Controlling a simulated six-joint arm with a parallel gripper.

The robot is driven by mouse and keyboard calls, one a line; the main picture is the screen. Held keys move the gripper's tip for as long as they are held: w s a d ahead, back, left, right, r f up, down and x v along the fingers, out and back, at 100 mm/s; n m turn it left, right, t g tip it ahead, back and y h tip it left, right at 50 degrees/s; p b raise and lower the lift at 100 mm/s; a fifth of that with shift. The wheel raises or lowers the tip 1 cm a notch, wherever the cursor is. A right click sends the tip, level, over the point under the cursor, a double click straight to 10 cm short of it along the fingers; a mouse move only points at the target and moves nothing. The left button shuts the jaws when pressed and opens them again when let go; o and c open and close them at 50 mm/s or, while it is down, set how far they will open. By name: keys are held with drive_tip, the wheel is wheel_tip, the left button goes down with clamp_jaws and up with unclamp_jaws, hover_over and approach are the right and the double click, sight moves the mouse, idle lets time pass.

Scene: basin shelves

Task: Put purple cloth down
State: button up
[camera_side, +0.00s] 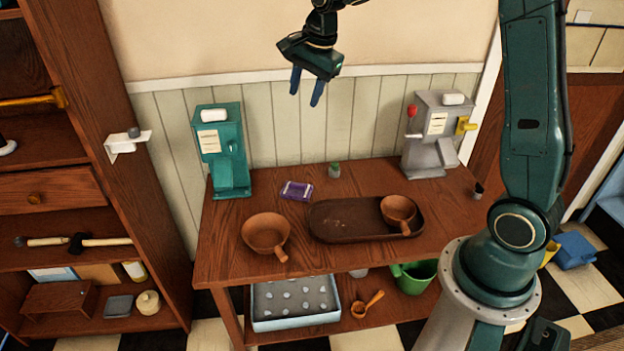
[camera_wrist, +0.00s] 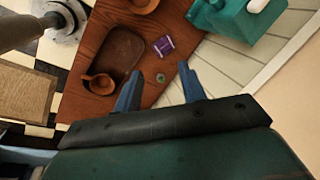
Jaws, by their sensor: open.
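The purple cloth (camera_side: 297,190) lies folded on the wooden table, toward its back, between the teal machine and the dark tray. It also shows in the wrist view (camera_wrist: 164,45) as a small purple square with a pale band. My gripper (camera_side: 306,88) is open and empty, high above the back of the table near the wall. Its two blue fingers (camera_wrist: 161,90) point down, well apart from the cloth. Nothing is between them.
A teal machine (camera_side: 221,150) and a grey machine (camera_side: 432,135) stand at the table's back corners. A brown bowl (camera_side: 266,234) sits front left. A dark tray (camera_side: 340,232) holds a smaller bowl (camera_side: 398,209). A small green-topped item (camera_side: 334,170) stands behind the tray.

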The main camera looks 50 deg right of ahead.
drive_tip(key=s+a+r+n, duration=0.1)
drive_tip(key=s+a+n, duration=0.2)
drive_tip(key=s, duration=0.6)
drive_tip(key=s+a+r+n+t, duration=0.1)
drive_tip(key=s+a+r+n, duration=0.1)
drive_tip(key=s+n, duration=0.6)
drive_tip(key=s+a+r+n+t, duration=0.1)
drive_tip(key=s+a+n, duration=0.3)
drive_tip(key=s, duration=0.8)
drive_tip(key=shift+r+n, duration=0.35)
drive_tip(key=shift+n, duration=0.75)
drive_tip(key=shift+w, duration=0.1)
drive_tip(key=o, duration=1.2)
drive_tip(key=shift+c, duration=0.2)
drive_tip(key=shift+w, duration=0.1)
